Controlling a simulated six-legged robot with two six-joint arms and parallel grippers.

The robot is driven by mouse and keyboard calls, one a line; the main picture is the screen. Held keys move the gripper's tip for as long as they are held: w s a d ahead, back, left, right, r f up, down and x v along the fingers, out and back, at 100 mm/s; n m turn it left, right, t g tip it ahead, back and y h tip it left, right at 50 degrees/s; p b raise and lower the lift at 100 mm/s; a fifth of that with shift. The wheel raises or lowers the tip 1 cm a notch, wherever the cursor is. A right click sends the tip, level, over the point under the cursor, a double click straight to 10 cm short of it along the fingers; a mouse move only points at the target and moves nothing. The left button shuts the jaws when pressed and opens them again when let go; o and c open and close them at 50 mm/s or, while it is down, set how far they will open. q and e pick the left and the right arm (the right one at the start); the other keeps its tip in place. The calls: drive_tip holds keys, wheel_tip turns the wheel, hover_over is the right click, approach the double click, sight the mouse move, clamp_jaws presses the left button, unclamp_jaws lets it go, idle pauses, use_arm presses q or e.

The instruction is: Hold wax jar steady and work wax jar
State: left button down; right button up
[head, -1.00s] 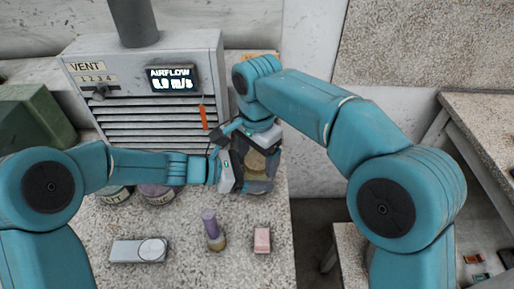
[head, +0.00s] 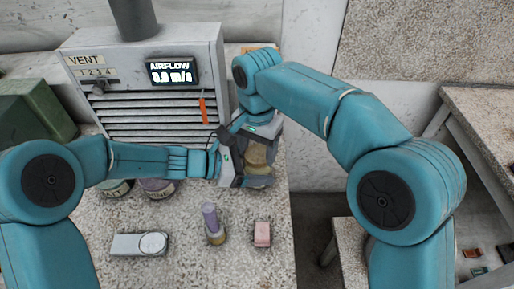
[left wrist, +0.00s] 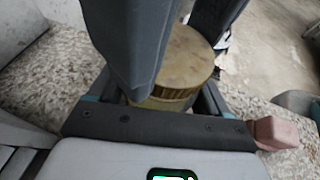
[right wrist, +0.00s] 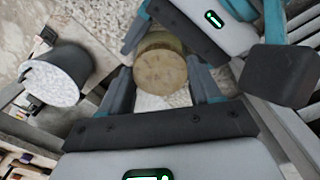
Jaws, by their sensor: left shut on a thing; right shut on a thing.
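The wax jar (head: 257,157) is near the right edge of the speckled bench, with both my grippers around it. My left gripper (head: 238,166) reaches in from the left and is shut on the jar. My right gripper (head: 262,138) comes down from above and behind and is shut on the jar too.
A vent box (head: 150,85) with an airflow display stands behind. A purple-topped bottle (head: 212,224), a silver flat device (head: 140,245) and a pink block (head: 262,234) lie in front. The bench's right edge is close.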

use_arm(q)
drive_tip(key=shift+s+f, duration=0.2)
drive_tip(key=shift+f, duration=0.2)
use_arm(e)
drive_tip(key=o, duration=1.2)
drive_tip(key=shift+s, duration=0.1)
use_arm(q)
drive_tip(key=shift+d, duration=0.1)
use_arm(e)
drive_tip(key=shift+a+r, duration=0.1)
wheel_tip(320, 180, up, 3)
drive_tip(key=shift+a+r, duration=0.1)
drive_tip(key=shift+r, duration=0.6)
drive_tip(key=shift+c, duration=0.6)
wheel_tip(320, 180, up, 3)
drive_tip(key=m, duration=0.3)
drive_tip(key=shift+d, duration=0.2)
wheel_tip(320, 180, down, 8)
drive_tip(key=shift+r, duration=0.15)
